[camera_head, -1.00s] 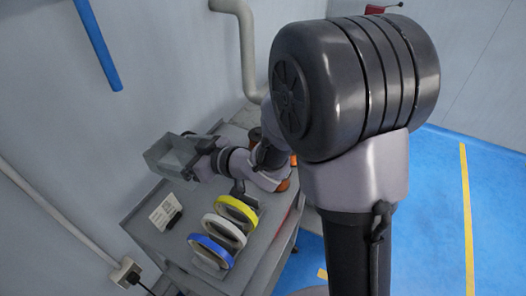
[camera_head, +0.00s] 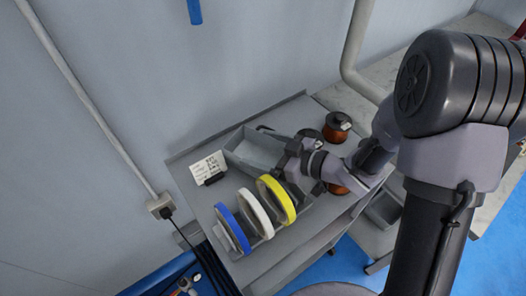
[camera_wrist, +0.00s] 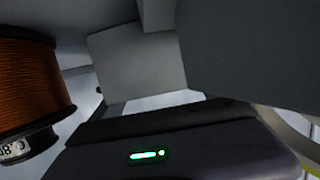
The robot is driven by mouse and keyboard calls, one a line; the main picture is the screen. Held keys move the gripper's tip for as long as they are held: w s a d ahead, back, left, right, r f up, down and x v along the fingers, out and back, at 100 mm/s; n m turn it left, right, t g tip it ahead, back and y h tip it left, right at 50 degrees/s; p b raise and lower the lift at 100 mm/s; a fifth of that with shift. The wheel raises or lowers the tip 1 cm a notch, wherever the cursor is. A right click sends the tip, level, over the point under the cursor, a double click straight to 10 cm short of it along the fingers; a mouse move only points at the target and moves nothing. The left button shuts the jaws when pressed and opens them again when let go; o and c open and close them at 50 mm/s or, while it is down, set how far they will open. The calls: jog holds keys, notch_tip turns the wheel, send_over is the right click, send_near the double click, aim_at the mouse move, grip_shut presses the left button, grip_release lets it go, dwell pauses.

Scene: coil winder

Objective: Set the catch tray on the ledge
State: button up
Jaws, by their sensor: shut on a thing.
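The catch tray (camera_head: 240,143) is a grey, open-topped box in the head view. It is over the back of a grey bench top (camera_head: 210,185), behind the coloured spools. I cannot tell whether its underside touches the surface. My gripper (camera_head: 284,160) is shut on the tray's right end; the fingertips are mostly hidden. In the wrist view, grey flat faces, probably of the tray (camera_wrist: 135,60), fill the upper part above my gripper's dark body. I cannot tell for sure which surface is the ledge.
Blue (camera_head: 232,228), white (camera_head: 256,212) and yellow spools (camera_head: 276,199) stand in front of the tray. A white card (camera_head: 209,166) stands left of it. Copper-wound spools (camera_head: 337,127) are at the right; one shows in the wrist view (camera_wrist: 30,85). The wall runs close behind.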

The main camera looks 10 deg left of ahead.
jog(key=o, duration=1.8)
